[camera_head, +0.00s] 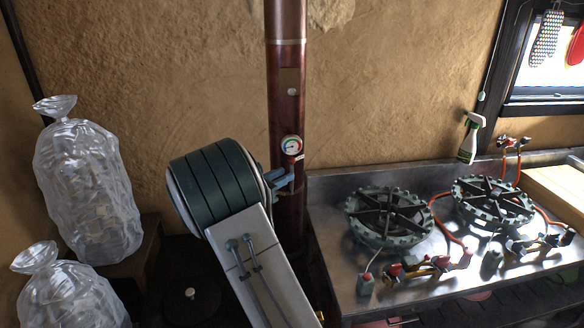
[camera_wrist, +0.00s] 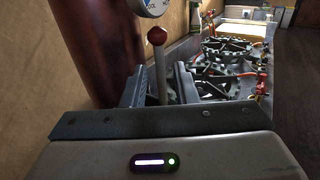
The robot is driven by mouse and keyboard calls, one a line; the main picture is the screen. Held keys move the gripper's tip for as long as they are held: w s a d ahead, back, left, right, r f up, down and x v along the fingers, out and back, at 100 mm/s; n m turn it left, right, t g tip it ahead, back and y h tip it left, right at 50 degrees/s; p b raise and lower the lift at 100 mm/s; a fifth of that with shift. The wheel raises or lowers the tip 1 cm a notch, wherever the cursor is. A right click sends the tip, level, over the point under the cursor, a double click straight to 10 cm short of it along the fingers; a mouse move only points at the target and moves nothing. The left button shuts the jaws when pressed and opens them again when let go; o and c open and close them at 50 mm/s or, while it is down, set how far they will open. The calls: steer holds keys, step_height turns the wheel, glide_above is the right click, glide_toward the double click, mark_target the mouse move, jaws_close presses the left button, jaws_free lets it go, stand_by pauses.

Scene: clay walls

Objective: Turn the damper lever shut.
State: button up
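The damper lever is a thin grey rod with a dark red ball knob (camera_wrist: 157,35), in the wrist view. It rises upright in front of the dark red flue pipe (camera_wrist: 92,45). My gripper (camera_wrist: 160,88) has its two fingers on either side of the rod, with a gap showing on both sides, so it looks open around the lever below the knob. In the head view my gripper (camera_head: 285,178) is at the flue pipe (camera_head: 287,85), just below a round dial (camera_head: 291,145). The lever's lower end is hidden by my gripper.
A steel counter (camera_head: 335,270) with two gas burners (camera_head: 388,216) stands to the right of the pipe. A spray bottle (camera_head: 469,138) stands at its back. Clear plastic bags (camera_head: 88,190) stand at the left. The clay wall is close behind the pipe.

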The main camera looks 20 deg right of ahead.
mark_target(292, 188)
steer(key=shift+p+x, duration=0.3)
steer(key=shift+x, duration=1.8)
jaws_close()
